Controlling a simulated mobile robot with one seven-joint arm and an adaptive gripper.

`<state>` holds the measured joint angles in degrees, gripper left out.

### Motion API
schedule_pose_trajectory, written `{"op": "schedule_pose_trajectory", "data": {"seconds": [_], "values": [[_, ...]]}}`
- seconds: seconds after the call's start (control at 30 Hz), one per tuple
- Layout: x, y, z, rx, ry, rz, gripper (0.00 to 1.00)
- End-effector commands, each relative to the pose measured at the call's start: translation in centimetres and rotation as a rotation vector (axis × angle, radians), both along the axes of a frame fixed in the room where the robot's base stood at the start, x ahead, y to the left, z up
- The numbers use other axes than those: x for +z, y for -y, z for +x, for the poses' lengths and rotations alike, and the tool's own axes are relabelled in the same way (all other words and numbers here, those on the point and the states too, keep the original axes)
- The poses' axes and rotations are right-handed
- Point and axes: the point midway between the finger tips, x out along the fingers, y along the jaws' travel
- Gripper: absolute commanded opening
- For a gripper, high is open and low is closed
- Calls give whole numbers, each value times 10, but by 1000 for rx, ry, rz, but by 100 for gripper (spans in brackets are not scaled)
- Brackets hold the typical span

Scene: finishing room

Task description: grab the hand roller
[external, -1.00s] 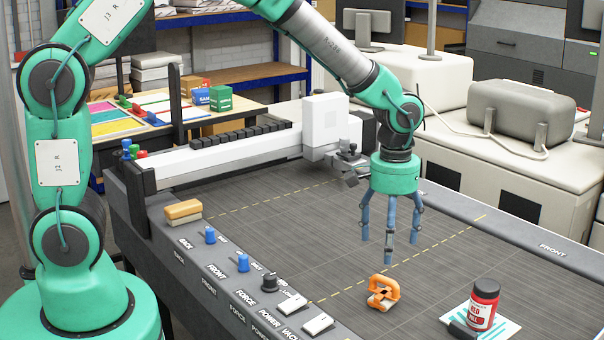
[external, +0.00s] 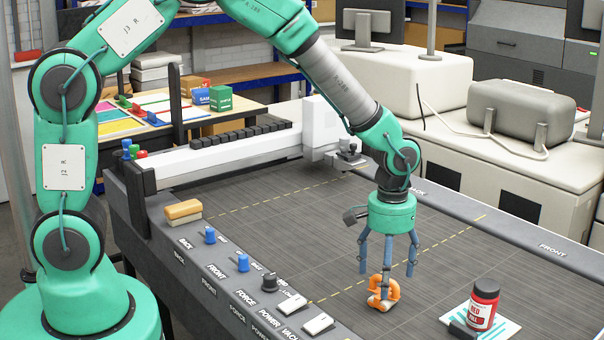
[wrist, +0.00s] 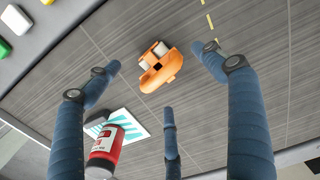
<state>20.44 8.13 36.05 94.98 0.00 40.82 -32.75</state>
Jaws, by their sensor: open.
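The hand roller (external: 377,304), an orange piece with pale parts, lies on the dark bed of the cutting table (external: 300,240). In the wrist view the hand roller (wrist: 163,70) lies between the spread fingertips, toward the far side. My gripper (external: 388,272) has three blue fingers and points down above the roller. Its fingers (wrist: 160,80) are open and hold nothing. In the external view the fingers and the roller overlap, so I cannot tell the exact height gap or whether they touch.
A red ink bottle (external: 483,306) stands on a white and teal card (external: 502,328), with a black piece beside it, right of the roller. Knobs and switches (external: 243,263) line the table's front edge. A white carriage (external: 325,125) stands behind. The bed's middle is clear.

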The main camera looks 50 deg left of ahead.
Motion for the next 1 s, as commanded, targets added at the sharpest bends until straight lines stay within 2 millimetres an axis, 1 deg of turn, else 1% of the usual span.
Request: {"op": "schedule_pose_trajectory", "data": {"seconds": [0.23, 0.33, 0.47, 0.6, 0.73, 0.87, 1.0], "values": [[0, 0, 0, 0, 0, 0, 82], [-3, 0, 0, 0, -1, 1, 82], [-14, 0, -1, 0, -2, 1, 82], [-32, 0, -1, 0, -2, 2, 82], [-45, 0, -1, 0, -1, 1, 82], [-51, 0, 0, 0, 0, 0, 82], [-52, 0, 0, 0, 0, 0, 82]]}}
